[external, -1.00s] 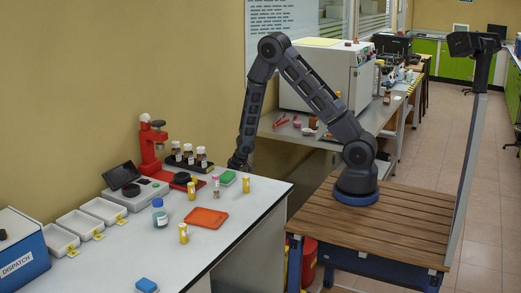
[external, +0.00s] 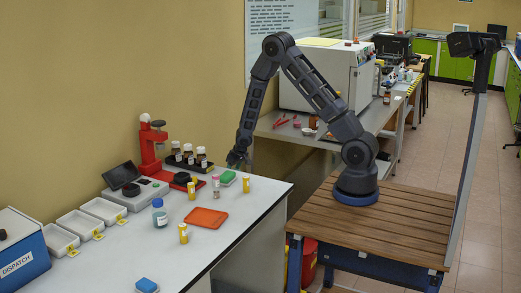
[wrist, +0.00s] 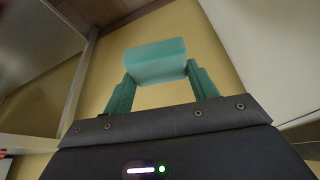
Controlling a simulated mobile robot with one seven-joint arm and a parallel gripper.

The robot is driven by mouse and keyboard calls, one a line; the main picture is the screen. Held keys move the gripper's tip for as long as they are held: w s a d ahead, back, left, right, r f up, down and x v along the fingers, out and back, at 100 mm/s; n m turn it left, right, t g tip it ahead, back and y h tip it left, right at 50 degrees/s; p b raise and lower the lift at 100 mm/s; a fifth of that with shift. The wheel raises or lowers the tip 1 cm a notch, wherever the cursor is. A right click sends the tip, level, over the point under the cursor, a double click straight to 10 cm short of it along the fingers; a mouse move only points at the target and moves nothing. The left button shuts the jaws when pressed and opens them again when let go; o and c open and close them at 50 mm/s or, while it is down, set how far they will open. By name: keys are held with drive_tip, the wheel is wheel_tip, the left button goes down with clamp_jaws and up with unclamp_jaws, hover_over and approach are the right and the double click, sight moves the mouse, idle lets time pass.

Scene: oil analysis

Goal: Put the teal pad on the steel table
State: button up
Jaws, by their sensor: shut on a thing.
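The teal pad (wrist: 155,62) shows in the wrist view as a pale teal block. It sits across the teal fingers of my gripper (wrist: 158,82), which is shut on it. The steel table (external: 268,128) stands behind and to the right of my gripper, against the wall.
The steel table carries a large white oven (external: 325,80), red tongs (external: 282,121) and small items. The white bench (external: 245,215) holds a red press (external: 152,150), a bottle rack (external: 188,165), an orange tray (external: 206,218), a green pad (external: 228,178) and a blue pad (external: 146,285).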

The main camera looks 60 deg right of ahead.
drive_tip(key=w+d+r+m+g+h, duration=0.1)
drive_tip(key=w+d+r+m, duration=0.2)
drive_tip(key=d, duration=0.7)
drive_tip(key=w+d+r+m+h, duration=0.15)
drive_tip(key=d+r, duration=0.35)
drive_tip(key=d, duration=0.6)
drive_tip(key=w+d+r+m+g, duration=0.1)
drive_tip(key=d+r+m, duration=0.3)
drive_tip(key=d, duration=0.6)
drive_tip(key=s+d+r+m+g, duration=0.15)
drive_tip(key=s+d+r, duration=0.3)
drive_tip(key=d, duration=0.45)
drive_tip(key=s+d+r+m+h, duration=0.1)
drive_tip(key=s+d+r+m, duration=0.3)
drive_tip(key=d, duration=0.5)
drive_tip(key=s+d+r+m+g, duration=0.1)
drive_tip(key=s+d+r+m, duration=0.1)
drive_tip(key=d+r, duration=0.5)
drive_tip(key=f, duration=0.7)
drive_tip(key=d+f, duration=0.1)
drive_tip(key=f, duration=0.6)
drive_tip(key=d+f, duration=0.1)
drive_tip(key=f, duration=0.6)
drive_tip(key=o, duration=0.9)
drive_tip(key=shift+o, duration=0.2)
